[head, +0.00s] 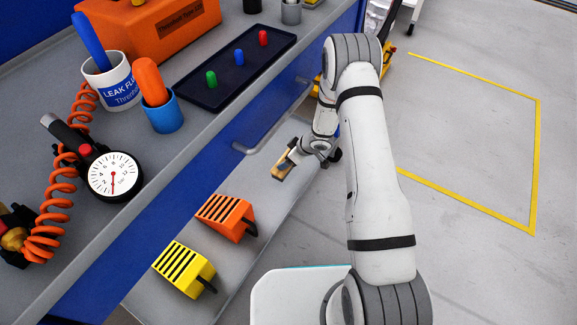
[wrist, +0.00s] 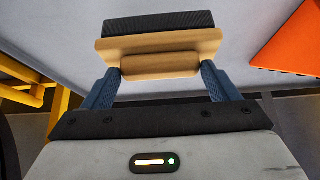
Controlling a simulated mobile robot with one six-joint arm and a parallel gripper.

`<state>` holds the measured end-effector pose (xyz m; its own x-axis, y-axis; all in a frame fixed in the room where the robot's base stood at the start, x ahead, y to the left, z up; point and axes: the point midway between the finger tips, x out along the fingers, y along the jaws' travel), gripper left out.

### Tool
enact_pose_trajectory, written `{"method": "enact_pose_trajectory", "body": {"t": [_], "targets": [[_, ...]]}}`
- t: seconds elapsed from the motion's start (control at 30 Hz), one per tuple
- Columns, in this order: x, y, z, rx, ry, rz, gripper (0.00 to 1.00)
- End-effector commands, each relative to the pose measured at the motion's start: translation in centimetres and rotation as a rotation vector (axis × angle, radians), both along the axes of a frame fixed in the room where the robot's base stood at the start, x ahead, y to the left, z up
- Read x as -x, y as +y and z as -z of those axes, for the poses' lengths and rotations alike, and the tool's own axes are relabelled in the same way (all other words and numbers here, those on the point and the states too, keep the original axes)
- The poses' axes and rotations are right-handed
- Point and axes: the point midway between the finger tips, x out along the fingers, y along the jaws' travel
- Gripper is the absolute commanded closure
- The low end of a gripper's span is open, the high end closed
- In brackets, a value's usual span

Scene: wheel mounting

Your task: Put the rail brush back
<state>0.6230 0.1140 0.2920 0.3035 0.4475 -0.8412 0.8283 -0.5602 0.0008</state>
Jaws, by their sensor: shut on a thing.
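The rail brush (wrist: 158,44) has a pale wooden back, a wooden grip and a dark bristle block. My gripper (wrist: 160,72) is shut on its grip, with one blue finger at each end in the wrist view. The bristle side faces away from my gripper. In the head view the brush (head: 283,172) shows small at the end of my arm, by the grey lower shelf (head: 262,192) of the blue bench. My gripper (head: 291,159) is partly hidden by my wrist. I cannot tell whether the brush touches the shelf.
An orange wheel chock (head: 226,217) and a yellow one (head: 184,269) stand on the lower shelf, nearer than the brush. Above, the bench top holds a dark tray (head: 236,68) with coloured pegs, a blue cup (head: 163,114), a white cup (head: 112,84) and a gauge (head: 113,174).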

Motion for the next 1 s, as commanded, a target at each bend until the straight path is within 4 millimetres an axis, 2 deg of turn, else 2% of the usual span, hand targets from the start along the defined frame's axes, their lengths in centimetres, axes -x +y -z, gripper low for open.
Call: {"method": "enact_pose_trajectory", "body": {"t": [0.1, 0.2, 0.63, 0.67, 0.87, 1.0], "targets": [[0.1, 0.2, 2.5, -0.001, 0.001, -0.002, 0.37], [0.1, 0.2, 4.0, -0.001, 0.001, -0.004, 0.37], [0.1, 0.3, 4.5, 0.0, 0.0, -0.005, 0.37], [0.1, 0.3, 4.4, 0.0, 0.0, -0.005, 0.16], [0.1, 0.3, 4.4, 0.0, 0.0, -0.005, 0.0], [0.1, 0.3, 4.3, 0.0, 0.0, -0.005, 0.0]]}}
